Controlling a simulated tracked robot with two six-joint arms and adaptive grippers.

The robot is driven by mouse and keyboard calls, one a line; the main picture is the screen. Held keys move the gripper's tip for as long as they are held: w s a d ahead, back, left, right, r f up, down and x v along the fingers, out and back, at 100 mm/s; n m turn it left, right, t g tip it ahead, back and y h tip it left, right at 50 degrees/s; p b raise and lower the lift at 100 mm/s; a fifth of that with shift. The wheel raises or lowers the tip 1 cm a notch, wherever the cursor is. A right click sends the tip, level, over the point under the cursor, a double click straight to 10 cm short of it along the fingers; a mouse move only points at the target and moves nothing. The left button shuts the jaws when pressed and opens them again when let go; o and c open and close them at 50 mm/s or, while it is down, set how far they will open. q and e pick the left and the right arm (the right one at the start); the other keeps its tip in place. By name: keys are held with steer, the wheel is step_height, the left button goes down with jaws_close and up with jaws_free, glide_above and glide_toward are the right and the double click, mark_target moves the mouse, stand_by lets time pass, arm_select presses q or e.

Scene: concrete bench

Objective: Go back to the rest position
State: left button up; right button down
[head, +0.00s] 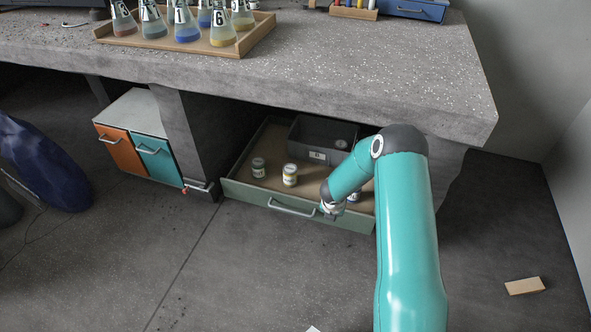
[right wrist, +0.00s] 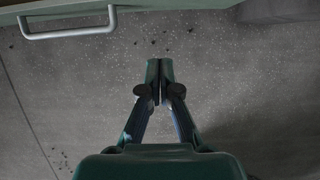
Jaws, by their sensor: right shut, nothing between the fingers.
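My right arm comes in from the lower right in the head view, and its gripper (head: 333,213) is at the front edge of the open green drawer (head: 240,190). The right wrist view shows my right gripper (right wrist: 160,65) with its fingers shut together and nothing between them. The drawer handle (right wrist: 68,32) is at the upper left of that view, apart from the fingers. My left gripper is not in view.
Jars (head: 290,175) and a dark grey bin (head: 308,141) sit in the drawer. The concrete bench (head: 380,75) overhangs it, with a wooden tray (head: 258,34) of flasks on top. A small cabinet (head: 118,146) stands left. A wooden block (head: 525,286) lies on the floor at right.

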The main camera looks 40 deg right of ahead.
steer(key=s+a+f+m+g+y, duration=0.1)
steer(key=s+a+y, duration=0.1)
steer(key=a, duration=0.9)
steer(key=s+a+f+g+y, duration=0.1)
steer(key=a+y, duration=0.1)
steer(key=a, duration=1)
steer(key=s+a+r+m+g+y, duration=0.15)
steer(key=s+a+m+y, duration=0.25)
steer(key=s+a+m, duration=1.05)
step_height(320, 180, up, 39)
steer(key=w+m+t+p, duration=0.2)
steer(key=m+p, duration=0.8)
steer(key=p, duration=2.8)
steer(key=shift+w+a+f+m+p, duration=0.2)
steer(key=shift+a+m+p, duration=0.15)
steer(key=shift+p, duration=0.05)
